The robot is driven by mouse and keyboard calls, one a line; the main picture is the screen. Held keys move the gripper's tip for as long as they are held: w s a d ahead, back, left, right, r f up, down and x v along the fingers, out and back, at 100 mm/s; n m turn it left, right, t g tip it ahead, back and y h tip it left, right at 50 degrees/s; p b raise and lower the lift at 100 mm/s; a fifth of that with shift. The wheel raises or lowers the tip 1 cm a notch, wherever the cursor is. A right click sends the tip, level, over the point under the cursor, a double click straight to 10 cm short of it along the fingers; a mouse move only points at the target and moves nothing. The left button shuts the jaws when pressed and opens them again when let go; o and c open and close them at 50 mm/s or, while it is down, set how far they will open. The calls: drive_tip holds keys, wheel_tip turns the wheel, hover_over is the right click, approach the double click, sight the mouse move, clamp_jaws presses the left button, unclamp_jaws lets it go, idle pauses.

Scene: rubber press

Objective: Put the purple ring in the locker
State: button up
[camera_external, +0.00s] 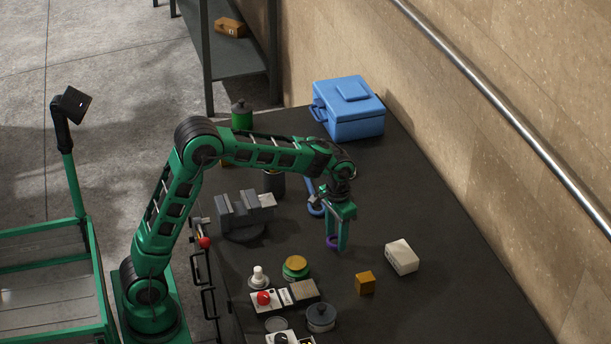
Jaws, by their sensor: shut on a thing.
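My gripper (338,240) points down over the right-middle of the dark table. It is shut on the purple ring (331,242), a small purple piece showing at the fingertips. The fingers hide part of the ring. I cannot tell whether the ring touches the tabletop. I cannot clearly make out which thing is the locker; dark bar handles (208,302) show along the table's left side.
A blue box (349,110) stands at the back. A grey vise (240,213) stands left of my gripper. A white box (402,257) and an orange-yellow cube (365,283) lie to the right and front. Buttons and a switch panel (268,299) crowd the front left.

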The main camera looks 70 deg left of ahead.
drive_tip(key=shift+f, duration=0.9)
drive_tip(key=o, duration=1)
drive_tip(key=shift+f, duration=0.1)
wheel_tip(320, 180, up, 12)
drive_tip(key=s+d+r+m, duration=0.1)
drive_tip(key=s+d+m, duration=0.1)
drive_tip(key=s+d, duration=0.5)
drive_tip(key=s+d+f+m, duration=0.2)
drive_tip(key=s+f, duration=0.1)
drive_tip(key=s, duration=0.8)
drive_tip(key=s+d+f+m, duration=0.2)
drive_tip(key=s+d+f, duration=0.1)
drive_tip(key=s, duration=0.9)
drive_tip(key=s+d+f+m, duration=0.2)
drive_tip(key=s+f, duration=0.1)
drive_tip(key=s, duration=0.8)
drive_tip(key=shift+s+d+m, duration=0.15)
drive_tip(key=shift+s+m, duration=0.05)
drive_tip(key=shift+m, duration=0.1)
